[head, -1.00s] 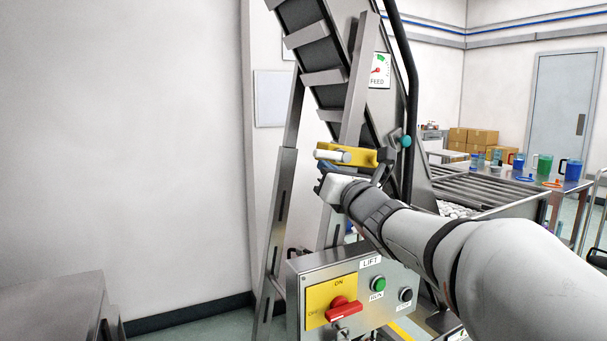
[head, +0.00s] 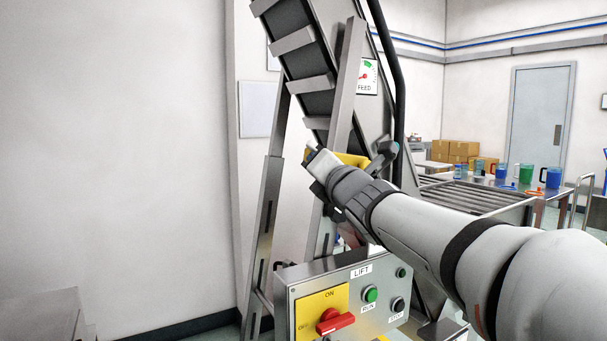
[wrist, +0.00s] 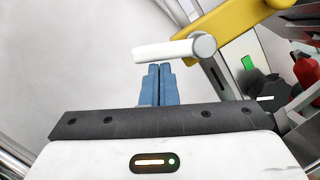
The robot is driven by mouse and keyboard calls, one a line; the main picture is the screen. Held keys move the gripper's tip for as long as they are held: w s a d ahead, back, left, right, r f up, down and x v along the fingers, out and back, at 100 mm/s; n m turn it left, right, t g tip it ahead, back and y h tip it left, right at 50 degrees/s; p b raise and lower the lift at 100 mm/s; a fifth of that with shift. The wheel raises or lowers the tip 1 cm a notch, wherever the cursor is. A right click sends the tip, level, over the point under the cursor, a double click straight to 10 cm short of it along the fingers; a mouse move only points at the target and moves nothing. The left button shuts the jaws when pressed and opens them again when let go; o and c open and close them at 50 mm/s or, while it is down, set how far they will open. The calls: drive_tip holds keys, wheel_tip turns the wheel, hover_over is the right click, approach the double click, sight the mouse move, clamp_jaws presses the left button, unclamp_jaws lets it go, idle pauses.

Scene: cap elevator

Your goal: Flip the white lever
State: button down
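The white lever (wrist: 172,49) is a short rounded handle joined at its right end to a yellow bar (wrist: 235,28) in the wrist view. My gripper (wrist: 158,68) has its two blue fingers together with nothing between them. The fingertips are just below the lever's middle in that view; I cannot tell whether they touch it. In the head view, my gripper (head: 312,152) is in front of the yellow bar (head: 350,158) on the conveyor's frame, and it hides the lever.
A steel control box (head: 350,290) marked LIFT stands below my arm, with a red rotary switch (head: 336,322) on a yellow plate and a green button (head: 370,294). The inclined conveyor (head: 308,65) rises behind. Free room lies left, before the white wall.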

drive_tip(key=d+r+m+p, duration=0.1)
drive_tip(key=m+p, duration=0.3)
drive_tip(key=w+d+r+m+g+h+p, duration=0.1)
drive_tip(key=r+m+p, duration=0.1)
drive_tip(key=p, duration=0.3)
drive_tip(key=r+m+g+h+p, duration=0.1)
drive_tip(key=m+p, duration=0.3)
drive_tip(key=m, duration=0.1)
drive_tip(key=shift+w+d+r+m, duration=0.3)
drive_tip(key=shift+d, duration=0.1)
drive_tip(key=shift+d+p, duration=0.15)
drive_tip(key=shift+p, duration=0.2)
drive_tip(key=p+v, duration=0.1)
drive_tip(key=v, duration=0.6)
drive_tip(key=shift+s, duration=0.4)
